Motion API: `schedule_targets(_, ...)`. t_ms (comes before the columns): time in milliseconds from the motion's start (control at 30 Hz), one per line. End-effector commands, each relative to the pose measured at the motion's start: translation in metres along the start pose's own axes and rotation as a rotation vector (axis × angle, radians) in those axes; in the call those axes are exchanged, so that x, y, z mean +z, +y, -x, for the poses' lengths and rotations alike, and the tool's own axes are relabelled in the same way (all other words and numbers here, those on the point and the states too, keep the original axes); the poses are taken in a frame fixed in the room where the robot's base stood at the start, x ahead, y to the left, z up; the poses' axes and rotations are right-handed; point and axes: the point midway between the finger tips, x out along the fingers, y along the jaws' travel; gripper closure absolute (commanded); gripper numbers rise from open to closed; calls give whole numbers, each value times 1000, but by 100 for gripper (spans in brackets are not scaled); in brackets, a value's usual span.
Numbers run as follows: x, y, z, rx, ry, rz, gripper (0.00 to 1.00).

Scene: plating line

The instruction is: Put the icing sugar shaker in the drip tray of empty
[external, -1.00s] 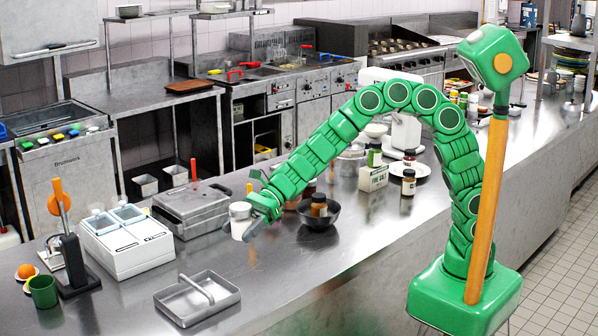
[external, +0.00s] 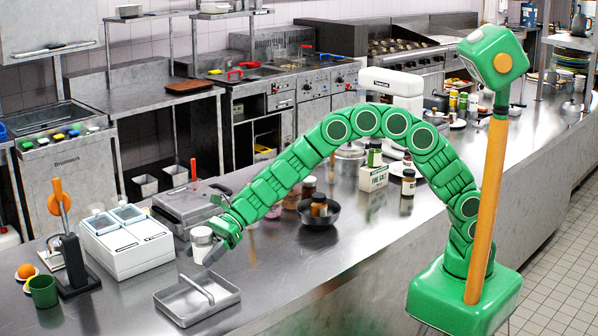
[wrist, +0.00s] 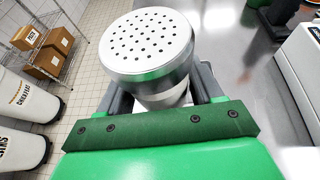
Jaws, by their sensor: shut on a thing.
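The icing sugar shaker (external: 200,240) is a pale cylinder, and its perforated silver lid (wrist: 147,42) fills the middle of the wrist view. My gripper (external: 208,252) is shut on the shaker, with a grey finger on each side of it. It holds the shaker upright, just behind the drip tray in the external view. The drip tray (external: 232,290) is a shallow grey metal tray with a raised bar across its middle, lying on the counter. No loose item shows in it. The shaker's lower part is partly hidden by my gripper.
A white two-lidded unit (external: 130,252) stands left of the tray, and a grey lidded metal box (external: 185,207) stands behind it. A dark bowl (external: 319,216) with a jar is to the right. A green mug (external: 43,291) is far left. The counter right of the tray is clear.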

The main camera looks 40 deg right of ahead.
Motion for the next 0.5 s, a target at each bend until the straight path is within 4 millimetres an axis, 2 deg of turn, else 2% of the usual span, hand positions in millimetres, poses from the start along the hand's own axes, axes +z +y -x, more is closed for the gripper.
schedule_targets(233,-15,-12,-23,-1,0,2,71)
schedule_targets(500,-20,-17,-31,-2,-2,1,71)
